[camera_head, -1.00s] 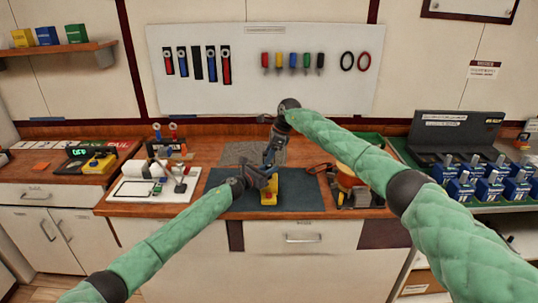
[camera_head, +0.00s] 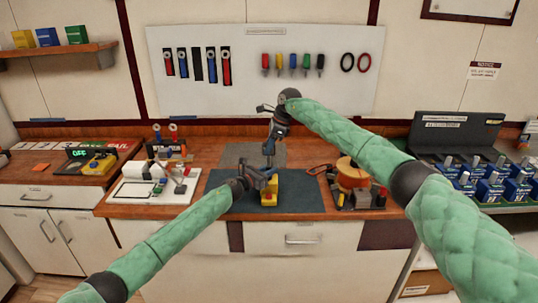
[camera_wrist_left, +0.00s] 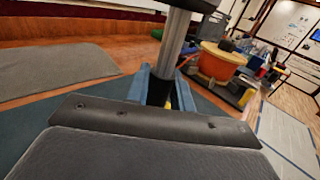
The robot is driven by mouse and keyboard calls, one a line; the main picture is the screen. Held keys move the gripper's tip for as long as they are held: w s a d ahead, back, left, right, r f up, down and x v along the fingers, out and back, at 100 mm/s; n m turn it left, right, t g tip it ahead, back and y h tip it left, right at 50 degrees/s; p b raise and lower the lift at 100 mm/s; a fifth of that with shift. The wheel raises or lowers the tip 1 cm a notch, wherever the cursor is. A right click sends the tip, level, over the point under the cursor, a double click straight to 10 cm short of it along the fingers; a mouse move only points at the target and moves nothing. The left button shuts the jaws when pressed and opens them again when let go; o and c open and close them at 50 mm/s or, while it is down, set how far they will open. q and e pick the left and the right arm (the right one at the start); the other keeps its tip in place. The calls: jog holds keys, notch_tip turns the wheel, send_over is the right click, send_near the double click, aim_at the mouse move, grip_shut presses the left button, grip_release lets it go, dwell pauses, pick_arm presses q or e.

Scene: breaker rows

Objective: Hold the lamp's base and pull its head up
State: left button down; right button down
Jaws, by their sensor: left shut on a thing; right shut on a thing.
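The lamp stands upright at the middle of the dark mat (camera_head: 315,203). Its yellow base (camera_head: 270,198) shows just beyond and below my left gripper (camera_head: 268,181), which is shut on it low down. In the left wrist view the silver tube (camera_wrist_left: 178,45) of the lamp rises from a dark lower part (camera_wrist_left: 158,92) between my blue fingers. My right gripper (camera_head: 270,146) is shut on the lamp's upper part, straight above the left one. The lamp's head is mostly hidden by my right gripper, and small in the picture.
An orange spool (camera_head: 352,174) and small tools stand to the right on the wooden bench. A white board with parts (camera_head: 145,190) lies at left. A grey mat (camera_head: 240,153) lies behind. Blue breakers (camera_head: 490,183) stand in rows at far right.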

aim_at(266, 143)
pick_arm(q)
jog(key=shift+s+f, duration=0.1)
pick_arm(e)
notch_tip(266, 143, up, 3)
jog(key=shift+r, duration=0.2)
pick_arm(q)
jog(key=shift+f, duration=0.1)
pick_arm(e)
jog(key=c, duration=1.3)
grip_release()
jog(key=shift+w, duration=0.1)
jog(key=shift+o, duration=1.3)
jog(key=v, duration=1.2)
pick_arm(q)
jog(key=shift+r, duration=0.2)
jog(key=c, duration=1.1)
grip_release()
jog(key=shift+c, duration=0.2)
